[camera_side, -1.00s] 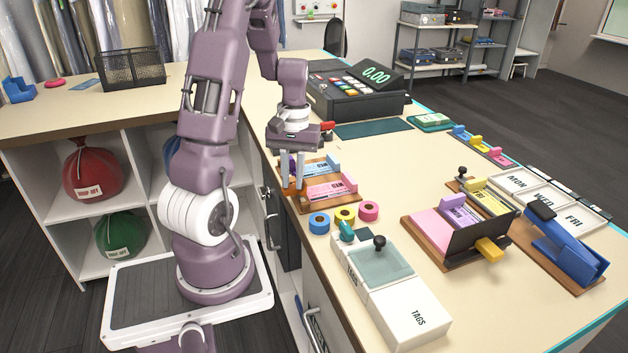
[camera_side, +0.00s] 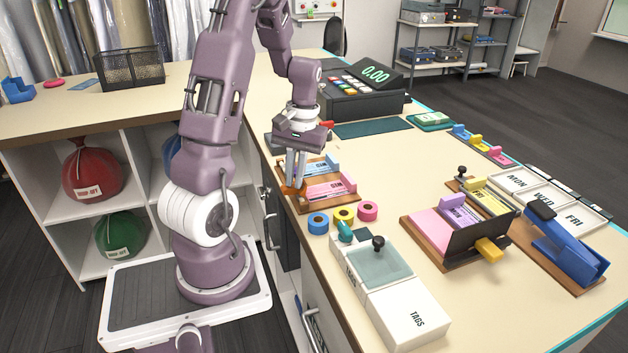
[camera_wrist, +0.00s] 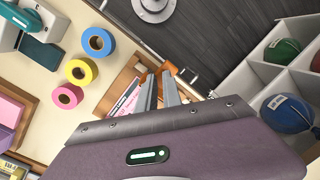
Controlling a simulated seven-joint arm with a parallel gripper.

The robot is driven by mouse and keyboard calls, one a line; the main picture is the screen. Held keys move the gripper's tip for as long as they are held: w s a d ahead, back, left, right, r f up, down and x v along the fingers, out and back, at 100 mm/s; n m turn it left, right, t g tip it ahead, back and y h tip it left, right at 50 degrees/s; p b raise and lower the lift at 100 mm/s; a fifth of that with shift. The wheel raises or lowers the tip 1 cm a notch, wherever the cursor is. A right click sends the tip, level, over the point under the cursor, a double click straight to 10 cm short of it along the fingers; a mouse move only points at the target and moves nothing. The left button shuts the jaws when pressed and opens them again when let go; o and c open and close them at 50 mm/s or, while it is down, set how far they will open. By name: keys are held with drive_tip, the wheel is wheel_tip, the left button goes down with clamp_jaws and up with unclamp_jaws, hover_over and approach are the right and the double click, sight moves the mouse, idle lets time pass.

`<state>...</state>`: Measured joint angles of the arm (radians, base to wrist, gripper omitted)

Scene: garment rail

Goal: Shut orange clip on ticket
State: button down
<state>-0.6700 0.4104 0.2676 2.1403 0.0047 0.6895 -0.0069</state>
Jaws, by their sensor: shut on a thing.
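My gripper (camera_side: 293,184) points down over the left edge of a small wooden board (camera_side: 345,205) on the counter. It is shut on the orange clip (camera_side: 290,193), which sits at the left end of the pink ticket (camera_side: 332,189). In the wrist view, the orange clip (camera_wrist: 170,68) shows just past my grey fingertips (camera_wrist: 160,83), and part of the pink ticket (camera_wrist: 127,102) lies beside them. A blue ticket (camera_side: 318,168) lies behind the pink one, with a blue clip (camera_side: 333,161) at its right. The fingers hide where the orange clip meets the ticket.
Blue, yellow and pink tape rolls (camera_side: 343,215) stand just in front of the board. A white tags box (camera_side: 400,305) is nearer the front. A second board with tickets and a dark holder (camera_side: 480,238) is to the right. A cash register (camera_side: 360,98) stands behind.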

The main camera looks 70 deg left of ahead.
drive_tip(key=w+r+n+t, duration=0.1)
drive_tip(key=w+r, duration=0.2)
drive_tip(key=r, duration=0.4)
drive_tip(key=shift+w+a+r+t, duration=0.2)
drive_tip(key=shift+w+r+t, duration=0.1)
drive_tip(key=shift+r, duration=0.05)
idle(0.6)
drive_tip(key=d+r+m+t, duration=0.2)
drive_tip(key=d+r+m, duration=0.15)
drive_tip(key=d, duration=0.45)
drive_tip(key=d+r+m+t, duration=0.15)
drive_tip(key=d+r, duration=0.25)
drive_tip(key=d, duration=0.5)
drive_tip(key=s+d+r+m+t, duration=0.1)
drive_tip(key=s+d+m+t, duration=0.1)
drive_tip(key=s+d+m, duration=0.4)
drive_tip(key=s+d, duration=0.3)
drive_tip(key=shift+s+d+m, duration=0.15)
drive_tip(key=shift+d+m, duration=0.1)
drive_tip(key=shift+m, duration=0.05)
